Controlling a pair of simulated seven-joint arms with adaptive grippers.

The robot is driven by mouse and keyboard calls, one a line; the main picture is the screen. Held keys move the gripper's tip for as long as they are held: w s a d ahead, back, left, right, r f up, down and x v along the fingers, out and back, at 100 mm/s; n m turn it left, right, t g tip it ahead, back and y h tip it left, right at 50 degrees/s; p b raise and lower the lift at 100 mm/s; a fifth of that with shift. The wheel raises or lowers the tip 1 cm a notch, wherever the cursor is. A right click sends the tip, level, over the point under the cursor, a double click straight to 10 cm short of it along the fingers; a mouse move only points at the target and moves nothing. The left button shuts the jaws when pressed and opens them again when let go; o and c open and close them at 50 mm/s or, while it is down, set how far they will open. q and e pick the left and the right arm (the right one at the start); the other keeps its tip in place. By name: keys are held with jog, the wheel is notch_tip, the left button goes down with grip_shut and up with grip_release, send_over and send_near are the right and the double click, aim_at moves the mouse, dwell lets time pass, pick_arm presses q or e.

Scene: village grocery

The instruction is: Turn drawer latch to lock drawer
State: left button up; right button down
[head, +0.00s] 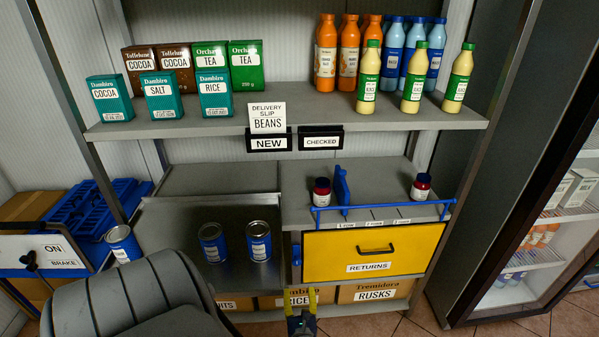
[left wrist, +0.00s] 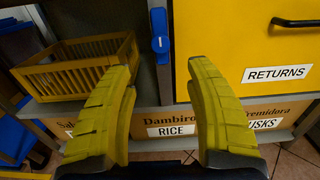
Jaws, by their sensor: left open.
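The yellow drawer front (head: 330,262) with a black handle and a RETURNS label sits under the grey counter; it looks pushed in. In the left wrist view the drawer front (left wrist: 235,50) fills the upper right. A blue latch (left wrist: 161,44) stands upright on the grey post just left of the drawer. My left gripper (head: 301,302) is low in front of the drawer's lower left corner. In the left wrist view its yellow fingers (left wrist: 162,72) are wide apart and empty, with the latch beyond the gap between them. My right gripper is not in view.
Boxes marked RICE (head: 289,300) and RUSKS (head: 375,291) stand below the drawer. A yellow crate (left wrist: 75,70) is left of the latch. Blue cans (head: 258,240) stand on the metal counter. A blue rail (head: 385,208) edges the counter above the drawer.

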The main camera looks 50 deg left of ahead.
aim_at(297, 263)
pick_arm(q)
jog(key=x, duration=1.3)
jog(key=shift+w+a, duration=0.3)
jog(key=shift+c, duration=0.5)
grip_shut()
